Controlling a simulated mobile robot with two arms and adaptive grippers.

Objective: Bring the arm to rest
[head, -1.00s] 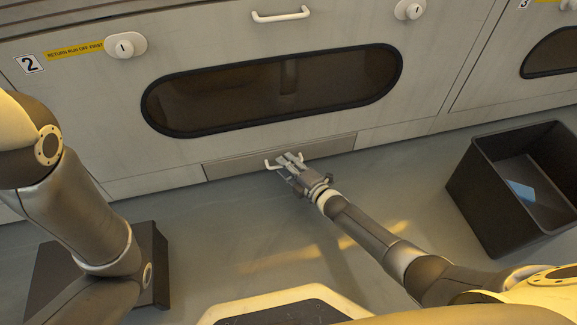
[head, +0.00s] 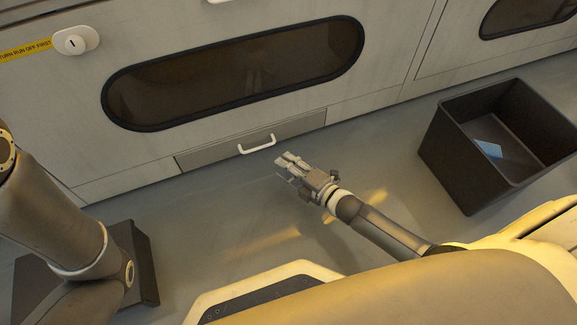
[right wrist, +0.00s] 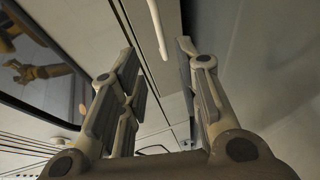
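My right gripper (head: 285,167) is just in front of the white handle (head: 257,149) of the low drawer (head: 208,157), apart from it. In the right wrist view, the fingers of my right gripper (right wrist: 157,52) stand apart with nothing between them, and the handle (right wrist: 158,28) shows beyond them. The drawer front looks flush with the cabinet. My left arm (head: 50,215) comes in at the left, with its gripper outside the view.
A black open bin (head: 450,160) with a light blue item (head: 488,148) inside stands on the floor at the right. The cabinet (head: 60,110) has a dark oval window (head: 240,75) and a white knob (head: 75,41). Bare floor (head: 200,215) lies before the drawer.

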